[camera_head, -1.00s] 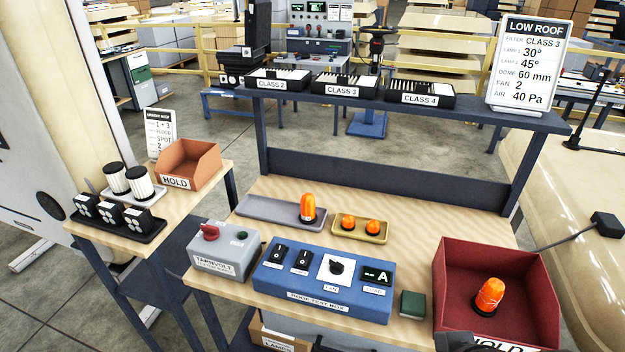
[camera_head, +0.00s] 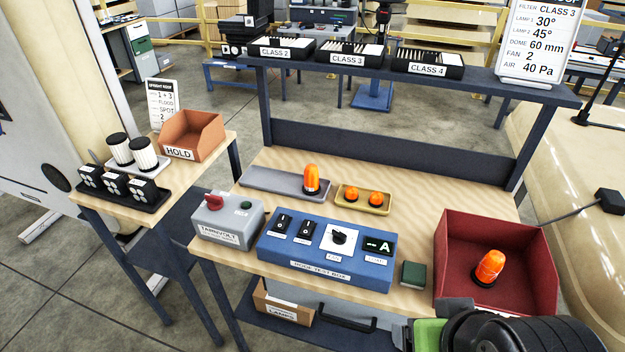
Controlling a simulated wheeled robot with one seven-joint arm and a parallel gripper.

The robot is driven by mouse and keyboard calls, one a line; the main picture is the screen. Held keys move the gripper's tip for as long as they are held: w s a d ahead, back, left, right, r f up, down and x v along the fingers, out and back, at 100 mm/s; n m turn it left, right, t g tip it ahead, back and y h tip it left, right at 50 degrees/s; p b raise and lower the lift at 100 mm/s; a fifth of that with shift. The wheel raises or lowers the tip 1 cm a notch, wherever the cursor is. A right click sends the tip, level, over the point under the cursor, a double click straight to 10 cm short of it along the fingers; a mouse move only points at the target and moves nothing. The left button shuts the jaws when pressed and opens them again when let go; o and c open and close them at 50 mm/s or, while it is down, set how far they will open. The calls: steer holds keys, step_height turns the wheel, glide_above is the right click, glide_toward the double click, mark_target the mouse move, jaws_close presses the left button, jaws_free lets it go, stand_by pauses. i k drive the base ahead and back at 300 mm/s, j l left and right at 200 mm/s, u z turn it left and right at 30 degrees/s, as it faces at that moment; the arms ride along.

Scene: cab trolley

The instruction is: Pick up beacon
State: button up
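An orange beacon (camera_head: 311,178) with a dark base stands upright on the grey tray (camera_head: 262,179) at the back of the wooden bench. A second orange beacon (camera_head: 489,267) leans in the dark red bin (camera_head: 530,236) at the bench's right. Two small orange domes (camera_head: 352,194) sit in the tan tray (camera_head: 345,206) beside the grey tray. Part of my arm, black with a green piece, shows at the bottom right in front of the red bin. My gripper's fingers cannot be made out.
A blue test box (camera_head: 325,247), a grey switch box (camera_head: 227,220) and a small green block (camera_head: 413,273) stand along the bench front. A shelf (camera_head: 410,78) with class-labelled filter boxes crosses above the back. A HOLD bin (camera_head: 190,136) stands on the left side table.

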mark_target(311, 186)
steer(key=i+j+u, duration=0.25)
steer(key=u, duration=0.15)
steer(key=i+j+u, duration=0.5)
steer(key=i+u, duration=0.25)
steer(key=k+j, duration=0.05)
steer(key=k, duration=0.05)
